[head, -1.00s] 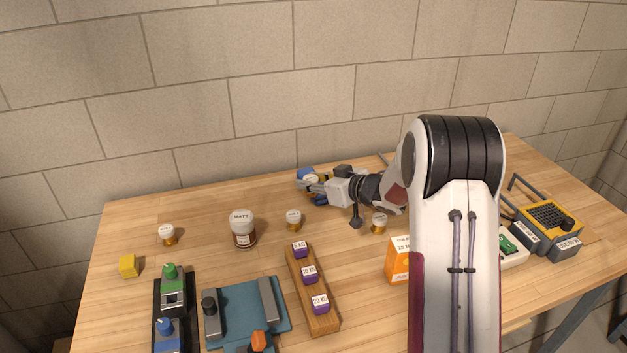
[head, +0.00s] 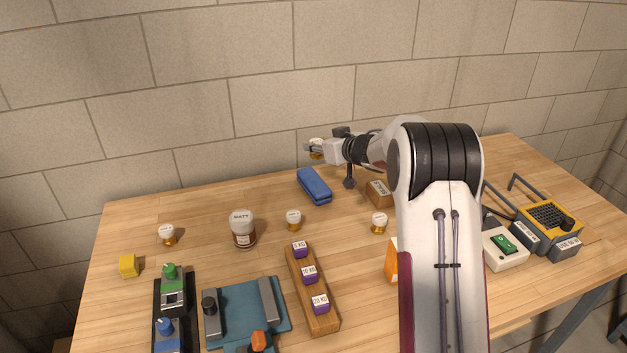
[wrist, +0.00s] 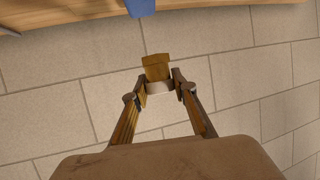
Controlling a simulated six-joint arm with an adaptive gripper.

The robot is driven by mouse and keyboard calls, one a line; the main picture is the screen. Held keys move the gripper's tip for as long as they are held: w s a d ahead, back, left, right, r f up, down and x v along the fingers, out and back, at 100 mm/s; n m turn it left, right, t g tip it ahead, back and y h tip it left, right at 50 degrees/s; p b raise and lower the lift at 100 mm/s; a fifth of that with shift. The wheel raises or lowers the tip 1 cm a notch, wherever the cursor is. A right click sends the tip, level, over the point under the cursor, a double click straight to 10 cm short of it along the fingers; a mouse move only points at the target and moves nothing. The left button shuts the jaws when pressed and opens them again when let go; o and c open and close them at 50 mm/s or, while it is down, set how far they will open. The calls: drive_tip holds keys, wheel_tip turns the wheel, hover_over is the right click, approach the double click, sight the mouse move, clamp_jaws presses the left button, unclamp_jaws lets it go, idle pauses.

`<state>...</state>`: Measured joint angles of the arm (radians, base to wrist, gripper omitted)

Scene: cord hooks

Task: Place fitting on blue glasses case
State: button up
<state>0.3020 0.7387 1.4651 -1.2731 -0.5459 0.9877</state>
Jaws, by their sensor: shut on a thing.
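My gripper (head: 313,150) is raised above the back of the table, in front of the wall, with its fingers to the left. It is shut on a small amber-brown fitting with a whitish cap (head: 317,153). In the wrist view the fitting (wrist: 156,68) sticks out past the fingertips (wrist: 160,88). The blue glasses case (head: 314,186) lies closed on the table below my gripper, with nothing on top of it. A blue corner of it shows at the top of the wrist view (wrist: 140,7). The fitting and the case are clearly apart.
Similar amber, white-capped pieces stand at left (head: 167,234), middle (head: 293,219) and right (head: 379,223). Also here are a MATT jar (head: 243,230), a small brown box (head: 379,192), a wooden rack (head: 291,272) with purple blocks, and a yellow cube (head: 128,266). Table around the case is mostly clear.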

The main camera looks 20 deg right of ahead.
idle(0.4)
hover_over(317, 185)
drive_tip(key=shift+f, duration=3.1)
drive_tip(key=shift+f, duration=1.85)
drive_tip(key=shift+f, duration=0.15)
drive_tip(key=o, duration=1.1)
drive_tip(key=shift+o, duration=0.2)
drive_tip(key=shift+s, duration=0.1)
